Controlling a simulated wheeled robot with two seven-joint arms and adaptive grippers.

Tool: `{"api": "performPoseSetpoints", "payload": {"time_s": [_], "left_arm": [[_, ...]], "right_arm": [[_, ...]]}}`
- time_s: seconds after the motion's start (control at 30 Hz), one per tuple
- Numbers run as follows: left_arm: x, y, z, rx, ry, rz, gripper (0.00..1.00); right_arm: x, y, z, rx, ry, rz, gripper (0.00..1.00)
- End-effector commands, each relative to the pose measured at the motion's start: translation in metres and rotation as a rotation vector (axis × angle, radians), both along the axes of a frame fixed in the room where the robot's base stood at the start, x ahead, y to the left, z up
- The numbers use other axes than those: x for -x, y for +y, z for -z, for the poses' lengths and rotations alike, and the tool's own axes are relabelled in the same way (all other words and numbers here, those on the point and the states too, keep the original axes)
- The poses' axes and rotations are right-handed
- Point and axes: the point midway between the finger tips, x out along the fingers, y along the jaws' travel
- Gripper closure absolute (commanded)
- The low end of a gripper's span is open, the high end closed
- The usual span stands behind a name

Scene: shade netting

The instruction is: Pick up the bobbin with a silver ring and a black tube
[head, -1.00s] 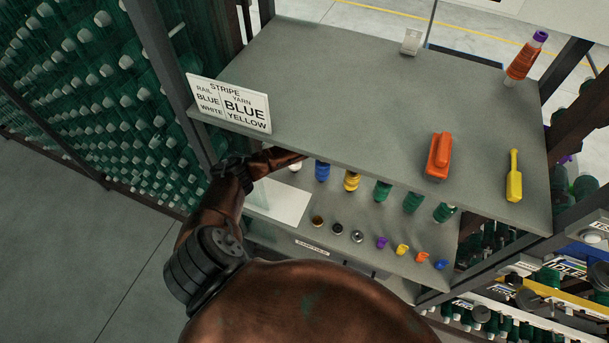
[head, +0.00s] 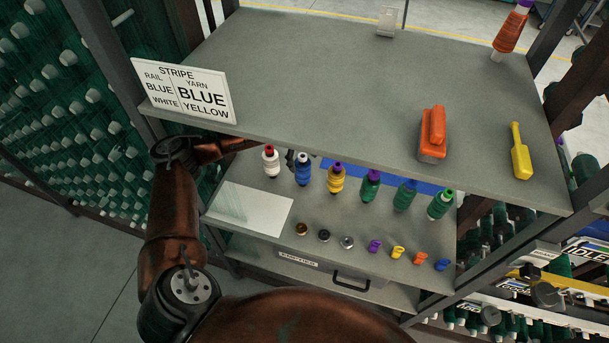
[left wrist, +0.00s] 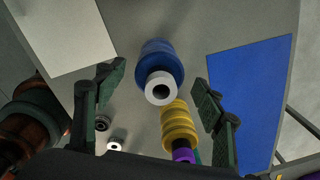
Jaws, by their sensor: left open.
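Several bobbins stand in a row on the lower shelf (head: 250,245). They include a white one with a red top (head: 270,164), a blue one (head: 303,172), a yellow one with a purple top (head: 336,181) and green ones (head: 370,186). I cannot make out a silver ring with a black tube on any bobbin. My left gripper (left wrist: 159,76) is open and empty. In the left wrist view the blue bobbin (left wrist: 161,62), with a pale tube end and dark hole, shows between its fingers. In the head view the gripper is mostly hidden under the upper shelf.
The upper shelf (head: 310,80) overhangs the row and carries a sign (head: 185,90), an orange-red tool (head: 432,133) and a yellow tool (head: 520,152). A white sheet (head: 250,208) lies left.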

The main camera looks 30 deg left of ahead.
Motion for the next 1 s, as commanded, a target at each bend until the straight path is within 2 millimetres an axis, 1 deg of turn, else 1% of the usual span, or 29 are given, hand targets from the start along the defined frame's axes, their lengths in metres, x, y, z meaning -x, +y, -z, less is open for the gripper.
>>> {"api": "performPoseSetpoints", "payload": {"time_s": [0.03, 0.1, 0.23, 0.33, 0.5, 0.67, 0.83, 0.9, 1.0], "left_arm": [[0.0, -0.004, 0.006, -0.004, 0.009, 0.012, 0.37], [0.001, -0.007, 0.004, -0.01, 0.023, 0.024, 0.37], [0.004, -0.01, 0.0, -0.015, 0.039, 0.037, 0.37], [0.006, -0.01, 0.004, -0.016, 0.044, 0.039, 0.37], [0.006, -0.01, 0.021, -0.015, 0.043, 0.039, 0.37], [0.006, -0.007, 0.033, -0.016, 0.044, 0.038, 0.37], [0.007, -0.001, 0.058, -0.016, 0.044, 0.038, 0.37], [0.007, -0.002, 0.068, -0.016, 0.045, 0.039, 0.37], [0.007, -0.002, 0.075, -0.016, 0.043, 0.039, 0.37]], "right_arm": [[0.004, 0.002, 0.015, -0.002, 0.006, 0.001, 0.6], [0.005, 0.004, 0.023, -0.004, 0.01, 0.001, 0.6], [0.007, 0.004, 0.03, -0.005, 0.012, 0.002, 0.6], [0.007, 0.004, 0.031, -0.004, 0.013, 0.001, 0.6], [0.008, 0.003, 0.033, -0.003, 0.013, 0.001, 0.6], [0.007, 0.001, 0.034, -0.001, 0.013, 0.0, 0.6], [0.008, -0.001, 0.039, 0.001, 0.015, -0.002, 0.6], [0.009, -0.002, 0.041, 0.002, 0.016, -0.002, 0.6], [0.009, -0.003, 0.042, 0.002, 0.016, -0.002, 0.6]]}}
